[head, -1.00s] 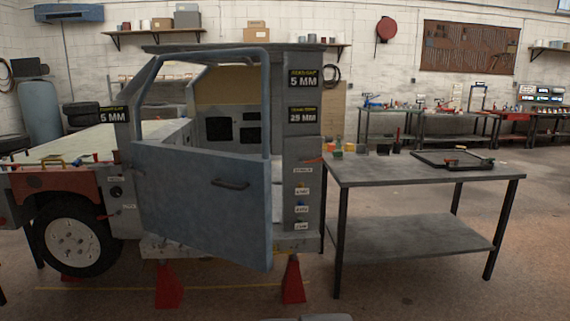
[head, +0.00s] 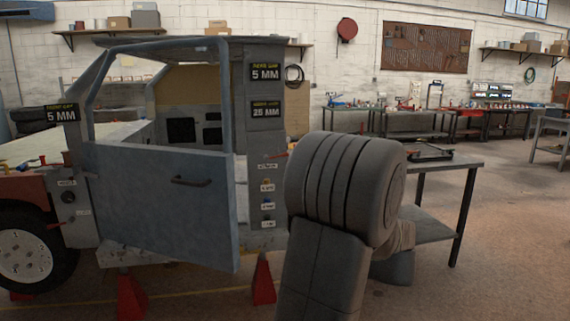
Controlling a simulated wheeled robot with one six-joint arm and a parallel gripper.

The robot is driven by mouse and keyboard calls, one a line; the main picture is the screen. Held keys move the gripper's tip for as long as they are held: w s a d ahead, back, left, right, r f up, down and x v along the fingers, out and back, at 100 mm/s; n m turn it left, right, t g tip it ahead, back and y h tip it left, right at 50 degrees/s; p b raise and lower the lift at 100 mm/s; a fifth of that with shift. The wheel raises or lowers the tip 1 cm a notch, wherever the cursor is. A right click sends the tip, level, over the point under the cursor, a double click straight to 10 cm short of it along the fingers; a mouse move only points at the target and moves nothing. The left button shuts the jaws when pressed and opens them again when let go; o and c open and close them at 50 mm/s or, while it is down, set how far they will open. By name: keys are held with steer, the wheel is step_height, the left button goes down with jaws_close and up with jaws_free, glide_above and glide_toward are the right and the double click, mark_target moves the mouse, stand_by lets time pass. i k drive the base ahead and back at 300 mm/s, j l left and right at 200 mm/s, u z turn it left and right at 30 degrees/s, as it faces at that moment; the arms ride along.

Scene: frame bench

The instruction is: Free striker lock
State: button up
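A blue-grey door (head: 165,200) with a dark handle (head: 191,182) hangs open on the vehicle frame. The rear pillar (head: 267,160) stands to its right. It carries labels for 5 MM (head: 266,72) and 25 MM (head: 266,109). The labels are too small to read surely, so I cannot tell which is the striker lock. My arm rises at right of centre; my gripper is not in view.
A grey workbench (head: 462,160) stands right of the pillar, partly hidden by my arm, with a dark tray (head: 428,153) on it. Red stands (head: 263,280) support the frame. Open floor lies at the right.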

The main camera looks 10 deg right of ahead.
mark_target(266, 158)
steer(key=i+z, duration=0.1)
steer(key=i, duration=0.55)
steer(key=i+z, duration=0.1)
steer(key=i, duration=0.5)
steer(key=i+z, duration=0.15)
steer(key=i, duration=0.5)
steer(key=i+j+z, duration=0.1)
steer(key=i, duration=0.55)
steer(key=j, duration=0.1)
